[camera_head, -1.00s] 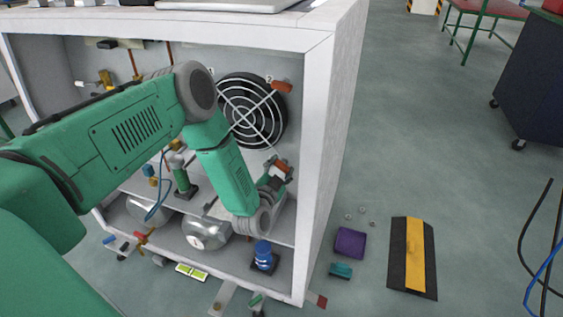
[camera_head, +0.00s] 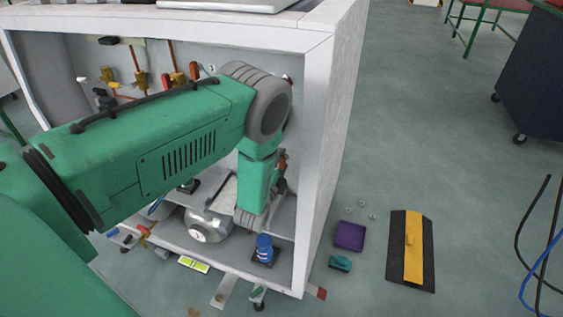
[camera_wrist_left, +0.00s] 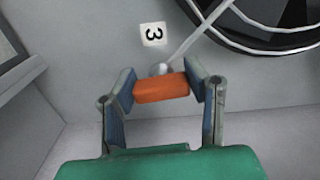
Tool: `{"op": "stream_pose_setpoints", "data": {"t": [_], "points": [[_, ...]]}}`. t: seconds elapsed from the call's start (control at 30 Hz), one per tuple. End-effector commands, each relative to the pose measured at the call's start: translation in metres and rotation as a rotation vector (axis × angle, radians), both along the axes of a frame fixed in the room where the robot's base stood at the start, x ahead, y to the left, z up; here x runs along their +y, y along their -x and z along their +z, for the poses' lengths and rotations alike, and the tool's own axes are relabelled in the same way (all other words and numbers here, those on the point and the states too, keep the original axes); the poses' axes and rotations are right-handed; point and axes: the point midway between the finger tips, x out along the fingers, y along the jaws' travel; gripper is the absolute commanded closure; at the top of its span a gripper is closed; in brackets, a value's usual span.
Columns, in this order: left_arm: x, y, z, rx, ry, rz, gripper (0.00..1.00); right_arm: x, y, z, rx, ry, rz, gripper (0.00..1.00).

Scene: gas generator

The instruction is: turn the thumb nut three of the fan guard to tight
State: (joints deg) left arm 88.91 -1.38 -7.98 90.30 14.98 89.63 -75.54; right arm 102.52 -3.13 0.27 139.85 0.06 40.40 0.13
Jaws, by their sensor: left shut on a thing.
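Thumb nut three (camera_wrist_left: 160,88) is an orange bar at the end of a fan guard spoke, below a white tag marked 3 (camera_wrist_left: 153,34). My left gripper (camera_wrist_left: 161,86) is shut on the nut, one finger at each end of the bar. The fan guard (camera_wrist_left: 205,31) shows in part at the wrist view's upper right. In the head view, my arm covers the fan and its guard. There the left gripper (camera_head: 279,178) is mostly hidden behind the wrist, inside the white housing near its right wall.
The white housing's right post (camera_head: 318,170) stands close beside the wrist. A blue-capped part (camera_head: 264,248) and a silver cylinder (camera_head: 208,226) sit on the housing floor below. A purple block (camera_head: 349,236) and a black-and-yellow ramp (camera_head: 412,250) lie on the floor outside.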

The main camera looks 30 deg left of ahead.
Motion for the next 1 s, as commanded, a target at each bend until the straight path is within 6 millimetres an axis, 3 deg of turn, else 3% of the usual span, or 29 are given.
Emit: {"op": "stream_pose_setpoints", "data": {"t": [0.3, 0.8, 0.83, 0.87, 0.9, 1.0], "points": [[-0.0016, 0.0034, -0.0054, 0.04, -0.102, -0.001, 0.87, 0.0, 0.0, -0.0021, 0.0, 0.0, 0.0, 0.6], [-0.0019, 0.004, -0.0065, 0.047, -0.121, -0.003, 0.87, 0.0, 0.0, -0.0023, 0.0, 0.0, 0.0, 0.6], [-0.002, 0.0041, -0.0066, 0.048, -0.121, -0.003, 0.55, 0.0, 0.0, -0.0023, 0.0, 0.0, 0.0, 0.6], [-0.002, 0.0041, -0.0066, 0.048, -0.121, -0.003, 0.44, 0.0, 0.0, -0.0023, 0.0, 0.0, 0.0, 0.6], [-0.0019, 0.004, -0.0065, 0.047, -0.12, -0.003, 0.36, 0.0, 0.0, -0.0023, 0.0, 0.0, 0.0, 0.6], [-0.0015, 0.0031, -0.0045, 0.042, -0.121, -0.002, 0.36, 0.0, 0.0, -0.0022, 0.0, 0.0, 0.0, 0.6]]}}
